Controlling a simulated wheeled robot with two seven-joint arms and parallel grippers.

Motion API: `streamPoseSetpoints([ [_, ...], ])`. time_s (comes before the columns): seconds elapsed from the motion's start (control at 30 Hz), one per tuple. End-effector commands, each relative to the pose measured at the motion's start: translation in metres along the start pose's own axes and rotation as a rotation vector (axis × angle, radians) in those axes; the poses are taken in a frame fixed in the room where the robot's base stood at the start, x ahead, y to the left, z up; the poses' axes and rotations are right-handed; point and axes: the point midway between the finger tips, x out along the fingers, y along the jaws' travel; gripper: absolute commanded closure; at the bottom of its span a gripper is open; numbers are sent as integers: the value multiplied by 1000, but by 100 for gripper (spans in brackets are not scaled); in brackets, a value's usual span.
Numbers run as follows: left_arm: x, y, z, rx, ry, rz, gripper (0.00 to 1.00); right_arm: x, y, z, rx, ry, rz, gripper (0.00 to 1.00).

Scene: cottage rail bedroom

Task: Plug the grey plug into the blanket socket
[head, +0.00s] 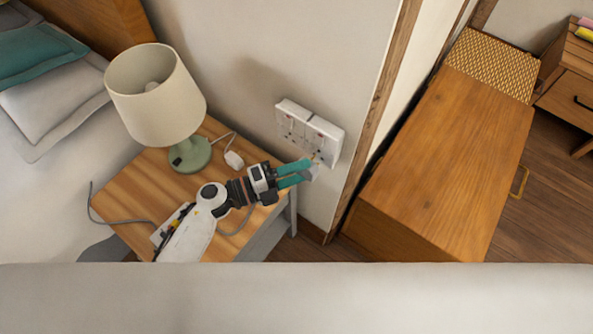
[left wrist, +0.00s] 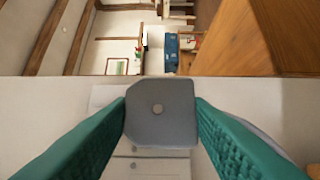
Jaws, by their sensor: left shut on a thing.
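My left gripper (head: 307,172) reaches from the nightstand side to the wall socket plate. Its teal fingers are shut on the grey plug (left wrist: 160,115), which shows between the fingertips in the left wrist view. In the head view the grey plug (head: 314,173) is small and partly hidden, at the lower right part of the white double socket (head: 291,119). I cannot tell whether its pins are in the holes. In the left wrist view the socket plate (left wrist: 125,168) lies behind the plug, mostly covered. My right gripper does not show.
A wooden nightstand (head: 132,190) bears a lamp (head: 158,98) and a white plug (head: 234,159) with a cord. A grey cable (head: 122,221) runs over its left edge. A wooden cabinet (head: 450,150) stands right of the wall's wooden trim (head: 376,105). The bed (head: 45,150) is at left.

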Motion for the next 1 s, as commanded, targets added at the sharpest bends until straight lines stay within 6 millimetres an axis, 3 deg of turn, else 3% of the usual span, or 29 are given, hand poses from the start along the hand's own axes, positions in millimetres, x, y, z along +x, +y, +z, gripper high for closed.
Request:
streamPoseSetpoints([
  [1.0, 22, 0, -14, 0, 1, 1, 72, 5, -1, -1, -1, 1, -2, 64],
])
